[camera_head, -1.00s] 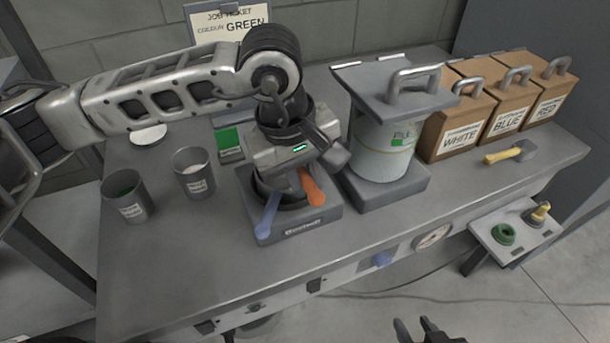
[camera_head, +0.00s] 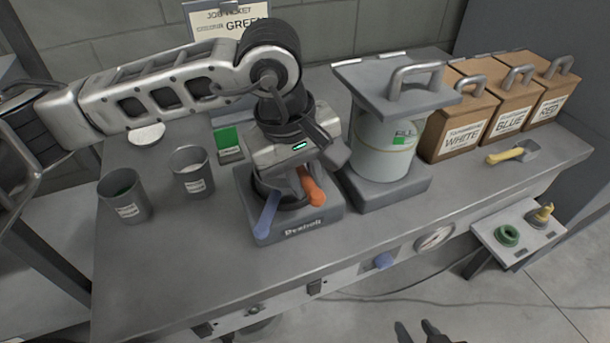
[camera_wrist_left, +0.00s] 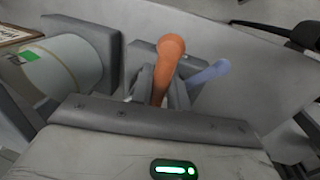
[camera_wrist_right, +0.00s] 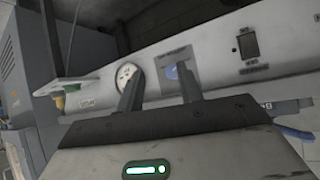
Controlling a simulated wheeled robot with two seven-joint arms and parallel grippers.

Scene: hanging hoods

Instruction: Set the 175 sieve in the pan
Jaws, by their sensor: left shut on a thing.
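My left gripper (camera_head: 300,180) is shut on an orange handle (camera_head: 313,192), low over a square grey base (camera_head: 325,218) on the bench. The left wrist view shows the orange handle (camera_wrist_left: 168,62) between the fingers. A blue handle (camera_head: 267,214) sticks out beside it, also in the left wrist view (camera_wrist_left: 210,74). A dark round rim (camera_head: 262,190) shows partly under my gripper. My wrist hides most of what the handles belong to, so I cannot tell sieve from pan or read a 175 mark. My right gripper (camera_head: 418,332) is open and empty before the bench front.
A white drum under a grey lid (camera_head: 385,100) stands right of the base. Labelled boxes (camera_head: 460,125) and a yellow-handled scoop (camera_head: 512,153) are further right. Two grey cups (camera_head: 192,175) stand at left. The front left of the bench is clear.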

